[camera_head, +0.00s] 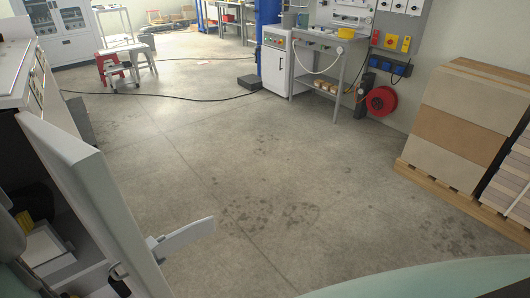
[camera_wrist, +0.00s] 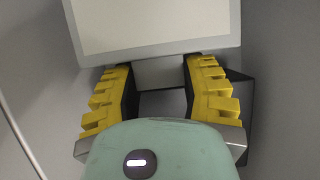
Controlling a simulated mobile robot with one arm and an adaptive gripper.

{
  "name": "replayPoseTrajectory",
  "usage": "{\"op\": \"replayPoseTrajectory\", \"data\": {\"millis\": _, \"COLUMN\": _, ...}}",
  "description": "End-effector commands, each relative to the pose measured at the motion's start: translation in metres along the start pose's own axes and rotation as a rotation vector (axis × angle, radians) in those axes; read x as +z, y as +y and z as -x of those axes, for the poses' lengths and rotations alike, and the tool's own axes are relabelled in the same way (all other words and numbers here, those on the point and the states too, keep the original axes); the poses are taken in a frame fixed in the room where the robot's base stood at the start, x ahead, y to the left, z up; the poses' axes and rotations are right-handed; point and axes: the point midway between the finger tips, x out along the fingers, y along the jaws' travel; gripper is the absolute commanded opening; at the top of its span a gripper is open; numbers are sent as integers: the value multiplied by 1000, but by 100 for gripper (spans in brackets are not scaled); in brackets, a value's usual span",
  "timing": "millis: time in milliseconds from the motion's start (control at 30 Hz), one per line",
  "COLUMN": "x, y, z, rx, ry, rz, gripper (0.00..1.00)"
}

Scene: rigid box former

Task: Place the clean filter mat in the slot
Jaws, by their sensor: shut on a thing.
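The filter mat (camera_wrist: 150,25) appears in the wrist view as a pale cream panel in a light grey frame, at the top of the picture and cut off by its edge. My gripper (camera_wrist: 160,72) has two yellow ribbed fingers. They are shut on a grey block-like part at the mat's lower edge, with a gap between the fingers nearer the palm. I cannot identify the slot in either view.
In the head view, an open white door (camera_head: 95,195) with a protruding handle (camera_head: 182,238) stands at the left. Stacked boards (camera_head: 460,125) on a pallet stand right. A dark cable (camera_head: 165,97) crosses the otherwise mostly clear floor.

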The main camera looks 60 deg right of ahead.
Motion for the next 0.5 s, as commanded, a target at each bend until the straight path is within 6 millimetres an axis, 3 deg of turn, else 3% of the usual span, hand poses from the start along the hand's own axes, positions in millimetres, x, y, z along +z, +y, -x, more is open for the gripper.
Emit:
{"op": "replayPoseTrajectory", "data": {"millis": 200, "x": 3, "y": 1, "z": -2, "rx": 2, "ry": 1, "rz": 0, "gripper": 1}}
{"op": "replayPoseTrajectory", "data": {"millis": 233, "x": 3, "y": 1, "z": -2, "rx": 2, "ry": 1, "rz": 0, "gripper": 48}}
{"op": "replayPoseTrajectory", "data": {"millis": 500, "x": 2, "y": 0, "z": -1, "rx": 0, "ry": 1, "rz": 1, "gripper": 72}}
